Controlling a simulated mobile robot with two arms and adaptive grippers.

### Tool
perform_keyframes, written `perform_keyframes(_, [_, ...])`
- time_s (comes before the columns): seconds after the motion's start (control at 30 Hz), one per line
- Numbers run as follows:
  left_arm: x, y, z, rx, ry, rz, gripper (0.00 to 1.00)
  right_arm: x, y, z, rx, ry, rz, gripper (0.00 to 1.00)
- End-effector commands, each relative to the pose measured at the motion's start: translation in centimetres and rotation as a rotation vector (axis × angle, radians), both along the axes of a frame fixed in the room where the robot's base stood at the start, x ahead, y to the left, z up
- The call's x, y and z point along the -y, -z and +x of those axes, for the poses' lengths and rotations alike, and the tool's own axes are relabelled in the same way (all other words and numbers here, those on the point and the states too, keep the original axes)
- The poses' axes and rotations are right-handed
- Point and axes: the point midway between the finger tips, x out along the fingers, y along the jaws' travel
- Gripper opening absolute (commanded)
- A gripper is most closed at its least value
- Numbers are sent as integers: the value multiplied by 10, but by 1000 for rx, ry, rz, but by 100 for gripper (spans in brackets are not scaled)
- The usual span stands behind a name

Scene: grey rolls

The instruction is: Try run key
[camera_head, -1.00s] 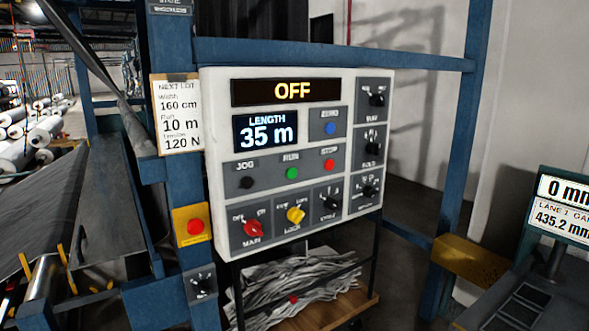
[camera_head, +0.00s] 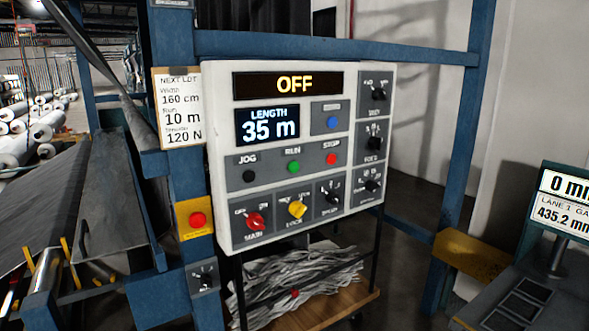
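The white control panel (camera_head: 220,90) stands in the middle of the head view. Its top display (camera_head: 294,84) reads OFF, and the length display (camera_head: 267,129) reads 35 m. The green RUN button (camera_head: 293,167) sits between the black JOG button (camera_head: 249,176) and the red STOP button (camera_head: 331,158). Below are a red MAIN knob (camera_head: 256,221), a yellow LOCK knob (camera_head: 297,208) and a black knob (camera_head: 332,197). A blue button (camera_head: 333,122) is at the upper right. Neither of my grippers shows.
A paper card (camera_head: 179,108) reads NEXT LOT, 160 cm, 10 m, 120 N. A red button on a yellow box (camera_head: 197,219) is on the blue post. A shelf (camera_head: 340,308) with grey scrap is below. A gauge screen (camera_head: 566,208) stands at right.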

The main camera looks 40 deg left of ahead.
Motion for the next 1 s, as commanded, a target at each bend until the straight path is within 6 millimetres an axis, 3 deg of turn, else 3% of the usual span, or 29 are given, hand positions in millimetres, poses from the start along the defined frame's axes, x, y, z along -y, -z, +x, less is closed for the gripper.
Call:
perform_keyframes(0.03, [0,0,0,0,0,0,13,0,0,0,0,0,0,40])
perform_keyframes(0.13, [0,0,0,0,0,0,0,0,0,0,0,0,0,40])
perform_keyframes(1.0, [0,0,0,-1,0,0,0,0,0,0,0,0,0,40])
